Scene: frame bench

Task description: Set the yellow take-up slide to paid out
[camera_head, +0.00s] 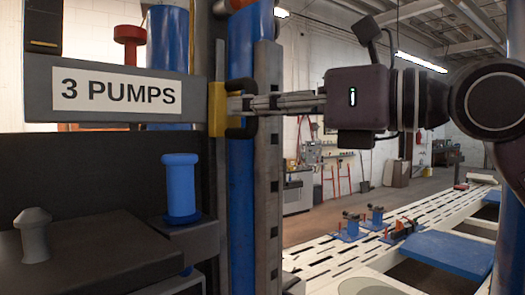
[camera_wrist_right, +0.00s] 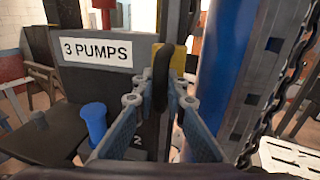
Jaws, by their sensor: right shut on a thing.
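The yellow take-up slide (camera_head: 217,108) sits on the upright column at the right end of the "3 PUMPS" sign. A dark loop handle sticks out from its right side. My right gripper (camera_head: 243,103) reaches in from the right and is shut on this handle. In the right wrist view the dark handle (camera_wrist_right: 162,65) stands between the two fingers of my right gripper (camera_wrist_right: 160,101), with the yellow slide (camera_wrist_right: 181,60) just behind it. The fingers partly hide the slide's lower part. My left gripper is not in view.
The "3 PUMPS" sign (camera_head: 116,95) is left of the slide. A blue knob (camera_head: 181,188) and a grey knob (camera_head: 33,235) stand below it. A blue post (camera_head: 240,200) and a slotted grey rail (camera_head: 268,180) rise beside the slide. The slotted frame bench (camera_head: 330,252) lies lower right.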

